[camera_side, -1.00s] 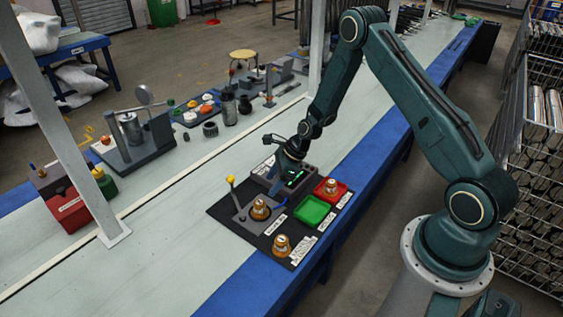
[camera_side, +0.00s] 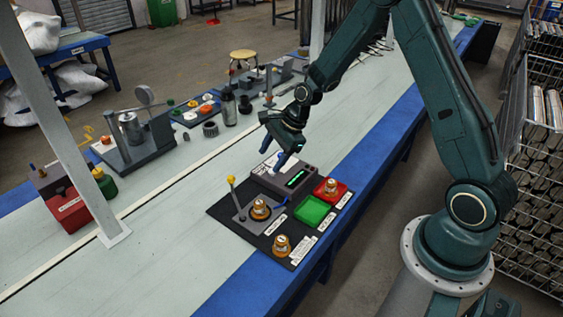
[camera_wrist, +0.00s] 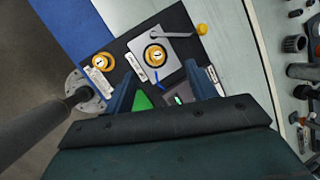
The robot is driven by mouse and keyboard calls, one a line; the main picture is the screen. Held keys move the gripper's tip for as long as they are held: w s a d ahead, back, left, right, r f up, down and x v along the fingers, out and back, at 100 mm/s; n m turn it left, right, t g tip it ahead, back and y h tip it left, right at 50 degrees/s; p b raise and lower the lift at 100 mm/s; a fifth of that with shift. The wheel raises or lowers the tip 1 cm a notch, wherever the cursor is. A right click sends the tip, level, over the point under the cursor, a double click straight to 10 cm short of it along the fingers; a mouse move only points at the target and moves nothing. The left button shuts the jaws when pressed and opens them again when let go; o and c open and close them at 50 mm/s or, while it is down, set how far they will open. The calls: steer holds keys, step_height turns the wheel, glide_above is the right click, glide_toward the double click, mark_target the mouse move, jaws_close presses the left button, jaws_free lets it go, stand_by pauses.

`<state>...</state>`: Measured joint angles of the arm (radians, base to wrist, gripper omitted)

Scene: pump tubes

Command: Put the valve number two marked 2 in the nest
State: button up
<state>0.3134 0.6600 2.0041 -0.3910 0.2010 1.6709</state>
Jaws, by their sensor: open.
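Three orange-brown valves with pale tops stand on the black mat; I cannot read their numbers. One valve (camera_side: 259,209) sits upright in the nest (camera_side: 242,217), a grey plate with a yellow-knobbed lever. Another valve (camera_side: 281,245) stands on the mat's near corner, and a third (camera_side: 331,187) in the red tray (camera_side: 345,196). The wrist view shows the nest valve (camera_wrist: 155,55) and the corner valve (camera_wrist: 102,62). My gripper (camera_side: 286,160) is open and empty above the grey box with a green display (camera_side: 295,180).
The green tray (camera_side: 312,210) on the mat is empty. The grey box stands behind the nest. The nest's lever (camera_side: 232,182) sticks up beside the nest valve. Several bench tools and parts stand along the far side. Bare bench lies left of the mat (camera_side: 222,212).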

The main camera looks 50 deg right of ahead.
steer(key=s+a+r+n+h, duration=0.1)
steer(key=s+a+r+n, duration=0.1)
steer(key=s+r+n, duration=0.5)
steer(key=s+a+r+n+h, duration=0.1)
steer(key=s+a+r+n, duration=0.2)
steer(key=r, duration=0.8)
steer(key=s+r+n, duration=0.3)
steer(key=s+n, duration=0.2)
steer(key=s, duration=0.4)
steer(key=s+r+n+t+h, duration=0.1)
steer(key=s+r+n, duration=0.3)
steer(key=s, duration=0.6)
steer(key=shift+s+n+t, duration=0.15)
steer(key=shift+n+t, duration=0.15)
steer(key=shift+n, duration=0.8)
